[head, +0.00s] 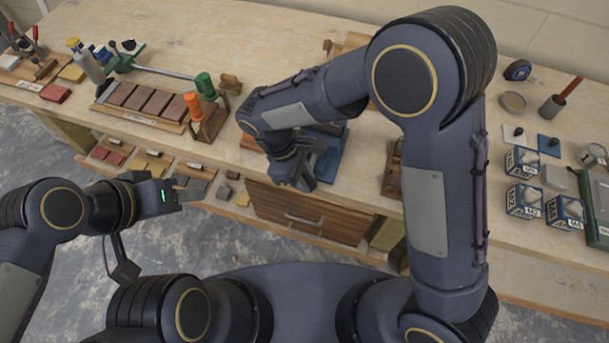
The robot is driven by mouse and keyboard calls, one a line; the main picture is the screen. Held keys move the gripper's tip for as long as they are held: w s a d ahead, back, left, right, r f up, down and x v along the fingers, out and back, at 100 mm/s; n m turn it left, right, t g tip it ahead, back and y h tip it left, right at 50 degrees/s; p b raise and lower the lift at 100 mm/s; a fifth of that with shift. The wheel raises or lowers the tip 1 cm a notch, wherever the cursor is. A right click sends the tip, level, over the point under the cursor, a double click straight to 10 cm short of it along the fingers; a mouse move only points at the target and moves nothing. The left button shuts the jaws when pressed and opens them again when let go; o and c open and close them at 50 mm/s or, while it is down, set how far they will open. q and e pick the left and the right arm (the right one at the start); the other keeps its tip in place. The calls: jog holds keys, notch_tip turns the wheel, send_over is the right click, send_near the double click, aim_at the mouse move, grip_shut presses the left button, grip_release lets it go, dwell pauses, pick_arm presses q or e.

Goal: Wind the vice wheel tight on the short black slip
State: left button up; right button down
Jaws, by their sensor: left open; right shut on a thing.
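A blue vice (332,148) stands near the front edge of the bench, partly covered by my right forearm and gripper. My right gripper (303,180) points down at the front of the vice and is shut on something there. It sits where the vice wheel would be, but the hand hides the wheel. The short black slip cannot be made out; the vice jaws are hidden behind my arm. My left gripper (183,191) is open and empty, in front of the bench and left of the vice.
Several blue-and-white boxes (523,200) stand at right. Small trays sit on a ledge below the bench's left front.

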jog(key=shift+s+d+f+t+y+b, duration=0.15)
jog(key=shift+d+t+y+b, duration=0.1)
jog(key=shift+y+b, duration=0.65)
jog(key=shift+w+d+f+t+y+b, duration=0.1)
jog(key=shift+t+y+b, duration=0.15)
jog(key=shift+y+b, duration=0.65)
jog(key=shift+s+d+t+y+b, duration=0.15)
jog(key=shift+t+y+b, duration=0.15)
jog(key=shift+y+b, duration=0.6)
jog(key=shift+d+t+y+b, duration=0.1)
jog(key=shift+t+y+b, duration=0.35)
jog(key=shift+b, duration=0.75)
jog(key=c, duration=1.3)
grip_release()
jog(key=shift+s, duration=0.1)
jog(key=shift+o, duration=0.2)
jog(key=v, duration=0.7)
jog(key=shift+d+r+p, duration=0.2)
jog(key=shift+r+p, duration=0.1)
jog(key=shift+r, duration=0.1)
